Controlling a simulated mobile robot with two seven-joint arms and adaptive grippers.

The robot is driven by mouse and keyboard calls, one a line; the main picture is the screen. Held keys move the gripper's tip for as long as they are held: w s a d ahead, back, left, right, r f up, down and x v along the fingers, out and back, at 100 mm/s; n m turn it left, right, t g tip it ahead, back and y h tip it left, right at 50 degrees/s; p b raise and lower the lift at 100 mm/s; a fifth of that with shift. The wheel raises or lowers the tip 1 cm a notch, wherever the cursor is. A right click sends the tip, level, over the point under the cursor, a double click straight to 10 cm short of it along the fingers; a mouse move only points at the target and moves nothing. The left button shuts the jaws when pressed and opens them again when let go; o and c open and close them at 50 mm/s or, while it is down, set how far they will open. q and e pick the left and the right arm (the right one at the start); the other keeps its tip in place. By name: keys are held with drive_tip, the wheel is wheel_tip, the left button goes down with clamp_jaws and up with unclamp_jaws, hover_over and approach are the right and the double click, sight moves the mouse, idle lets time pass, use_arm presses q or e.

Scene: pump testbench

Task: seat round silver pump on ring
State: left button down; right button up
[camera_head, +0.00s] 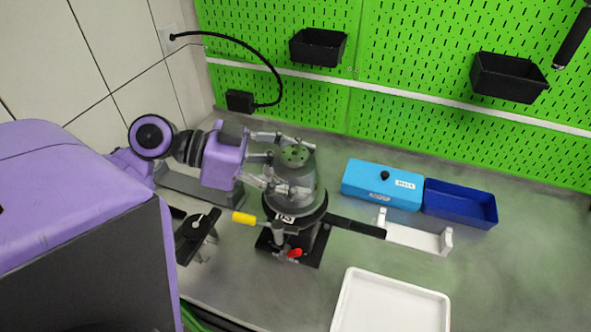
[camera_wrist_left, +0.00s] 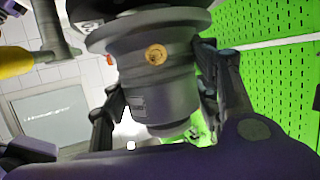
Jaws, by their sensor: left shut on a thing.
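The round silver pump (camera_head: 302,178) stands upright over the black ring (camera_head: 311,214) of the test stand. My left gripper (camera_head: 270,160) comes in from the left and is shut around the pump body. In the left wrist view the pump (camera_wrist_left: 152,75) sits between the two fingers, and its wide flange lies close against the dark ring (camera_wrist_left: 150,4). I cannot tell whether the flange fully touches the ring. The pump's far side is hidden. My right gripper is not in view.
The stand has a yellow-tipped handle (camera_head: 243,218), a red knob (camera_head: 295,253) and a black bar (camera_head: 355,228). A light-blue box (camera_head: 382,185), dark-blue tray (camera_head: 460,203), white bracket (camera_head: 414,238) and white tray (camera_head: 390,305) lie right. A green pegboard (camera_head: 420,60) stands behind.

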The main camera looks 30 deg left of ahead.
use_arm(q)
drive_tip(key=shift+r, duration=0.25)
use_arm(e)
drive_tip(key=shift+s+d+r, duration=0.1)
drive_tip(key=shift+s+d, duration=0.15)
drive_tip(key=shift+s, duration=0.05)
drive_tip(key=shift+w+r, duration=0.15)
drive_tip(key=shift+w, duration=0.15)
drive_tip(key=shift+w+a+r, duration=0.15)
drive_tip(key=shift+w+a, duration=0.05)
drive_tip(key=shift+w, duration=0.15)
use_arm(q)
drive_tip(key=shift+p, duration=0.3)
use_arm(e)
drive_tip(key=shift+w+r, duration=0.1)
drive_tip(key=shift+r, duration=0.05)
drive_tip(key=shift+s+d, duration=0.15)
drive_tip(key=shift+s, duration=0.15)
use_arm(q)
drive_tip(key=shift+f, duration=0.3)
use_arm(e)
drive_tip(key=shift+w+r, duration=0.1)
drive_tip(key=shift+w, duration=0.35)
use_arm(q)
drive_tip(key=shift+f, duration=0.2)
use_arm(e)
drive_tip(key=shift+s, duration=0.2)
